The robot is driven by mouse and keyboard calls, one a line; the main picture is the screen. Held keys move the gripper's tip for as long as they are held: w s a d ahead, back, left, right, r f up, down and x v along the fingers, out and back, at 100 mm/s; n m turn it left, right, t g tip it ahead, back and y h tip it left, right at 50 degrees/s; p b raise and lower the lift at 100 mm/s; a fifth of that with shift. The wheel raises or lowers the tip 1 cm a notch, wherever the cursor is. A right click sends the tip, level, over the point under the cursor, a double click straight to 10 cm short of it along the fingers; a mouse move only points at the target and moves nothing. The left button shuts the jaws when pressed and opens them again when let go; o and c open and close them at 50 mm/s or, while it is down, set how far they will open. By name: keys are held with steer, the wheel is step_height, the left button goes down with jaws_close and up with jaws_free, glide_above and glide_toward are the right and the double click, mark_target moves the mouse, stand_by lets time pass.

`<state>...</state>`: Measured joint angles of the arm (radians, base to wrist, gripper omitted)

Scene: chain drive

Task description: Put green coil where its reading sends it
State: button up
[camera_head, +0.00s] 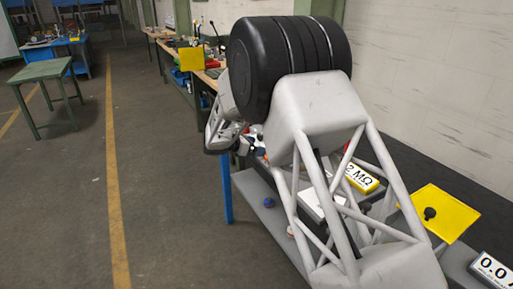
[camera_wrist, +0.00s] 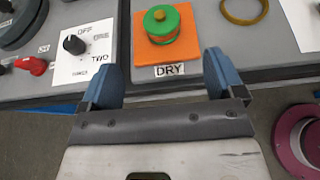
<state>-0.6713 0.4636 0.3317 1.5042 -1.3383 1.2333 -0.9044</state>
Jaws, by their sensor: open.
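In the wrist view the green coil (camera_wrist: 160,22), green with an orange-copper band around its middle, stands upright on an orange pad (camera_wrist: 190,52) labelled DRY. My gripper (camera_wrist: 160,72) is open and empty. Its two blue fingers reach towards the near edge of the pad, and the coil is beyond them, roughly between their lines and untouched. In the head view a yellow-framed meter (camera_head: 362,177) reads in MΩ, its leading digits partly hidden by my arm. My arm also hides the coil and pad there.
A black selector knob (camera_wrist: 74,45) marked OFF, ONE, TWO and a red knob (camera_wrist: 32,66) are left of the pad. A brass ring (camera_wrist: 244,10) lies to its right. A maroon spool (camera_wrist: 298,138) is at lower right. A yellow plate (camera_head: 440,212) and an ammeter (camera_head: 492,270) stand right.

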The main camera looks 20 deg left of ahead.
stand_by(0.3)
steer(key=s+d+r+m+g+y, duration=0.15)
steer(key=s+d+r+m, duration=0.4)
steer(key=d, duration=0.55)
steer(key=s+d+r+m+g+y, duration=0.1)
steer(key=s+d+r+m+g, duration=0.2)
steer(key=s+d+r, duration=0.6)
steer(key=s+d+r+m+g+y, duration=0.15)
steer(key=s+d+m, duration=0.4)
steer(key=d, duration=0.85)
steer(key=s+d+r+m+g+y, duration=0.1)
steer(key=s+d+m, duration=0.3)
steer(key=s, duration=0.5)
steer(key=s+d+r+m+g+y, duration=0.1)
steer(key=s+d+r+m, duration=0.1)
steer(key=s+d, duration=0.45)
steer(key=s+f+m+y, duration=0.1)
steer(key=s+m, duration=0.1)
steer(key=s, duration=0.4)
steer(key=s+d+f+m+y, duration=0.1)
steer(key=s+m, duration=0.1)
steer(key=s, duration=0.4)
steer(key=s+f+m+t+y, duration=0.1)
steer(key=s+m, duration=0.2)
steer(key=s, duration=0.4)
steer(key=shift+d+y, duration=0.3)
steer(key=shift+d, duration=0.1)
steer(key=shift+f, duration=0.1)
